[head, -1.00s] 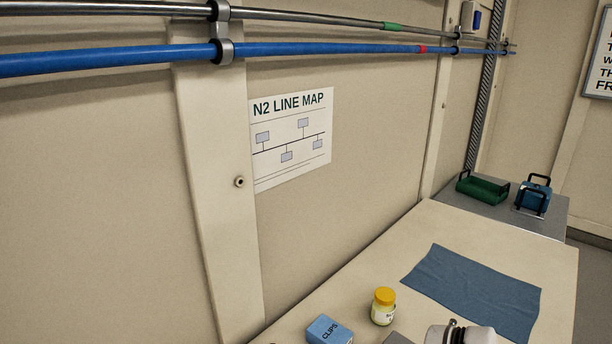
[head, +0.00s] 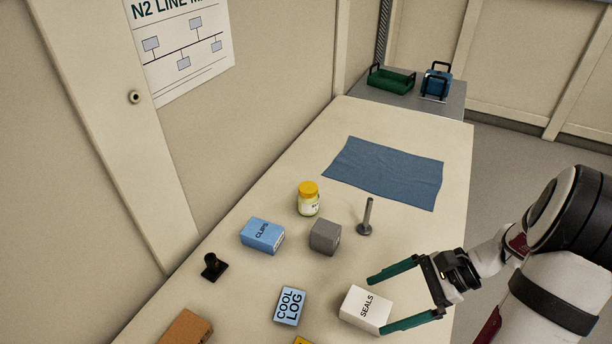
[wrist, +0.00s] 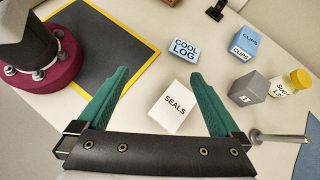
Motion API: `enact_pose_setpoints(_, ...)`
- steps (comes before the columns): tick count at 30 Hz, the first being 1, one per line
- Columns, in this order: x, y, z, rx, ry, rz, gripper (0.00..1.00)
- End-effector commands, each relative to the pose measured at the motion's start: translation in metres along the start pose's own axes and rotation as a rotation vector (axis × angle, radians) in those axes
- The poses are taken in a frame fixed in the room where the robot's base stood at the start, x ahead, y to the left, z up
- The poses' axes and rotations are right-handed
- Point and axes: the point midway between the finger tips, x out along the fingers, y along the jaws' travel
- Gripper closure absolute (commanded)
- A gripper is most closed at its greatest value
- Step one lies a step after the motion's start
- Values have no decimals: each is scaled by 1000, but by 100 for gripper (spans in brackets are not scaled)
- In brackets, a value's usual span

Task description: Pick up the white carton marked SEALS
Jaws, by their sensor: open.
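The white carton marked SEALS (head: 362,311) lies on the cream table near its right edge. It also shows in the wrist view (wrist: 172,108), between and just beyond my green fingers. My gripper (head: 376,303) is open, with one finger on either side of the carton's right part in the head view. In the wrist view my gripper (wrist: 158,92) is empty, and I cannot tell whether either finger touches the carton.
Near the carton are a COOL LOG box (head: 291,306), a blue CLIPS box (head: 262,236), a grey cube (head: 325,236), a yellow-lidded jar (head: 308,200) and an upright metal post (head: 367,218). A blue cloth (head: 385,172) lies farther back. A black stand (head: 213,267) is at left.

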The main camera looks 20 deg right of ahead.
Motion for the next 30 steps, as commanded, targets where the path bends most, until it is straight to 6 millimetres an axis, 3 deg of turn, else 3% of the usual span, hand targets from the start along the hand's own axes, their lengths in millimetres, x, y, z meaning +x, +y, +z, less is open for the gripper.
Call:
enact_pose_setpoints(1,-11,4,-39,120,-71,-113,0)
enact_pose_setpoints(3,-22,13,-85,244,-154,-263,0)
enact_pose_setpoints(6,-31,29,-126,353,-230,-412,0)
enact_pose_setpoints(8,-32,34,-139,384,-252,-460,0)
enact_pose_setpoints(11,-21,30,-142,399,-265,-481,0)
enact_pose_setpoints(18,38,-2,-130,399,-264,-474,0)
enact_pose_setpoints(30,95,-35,-114,396,-261,-474,0)
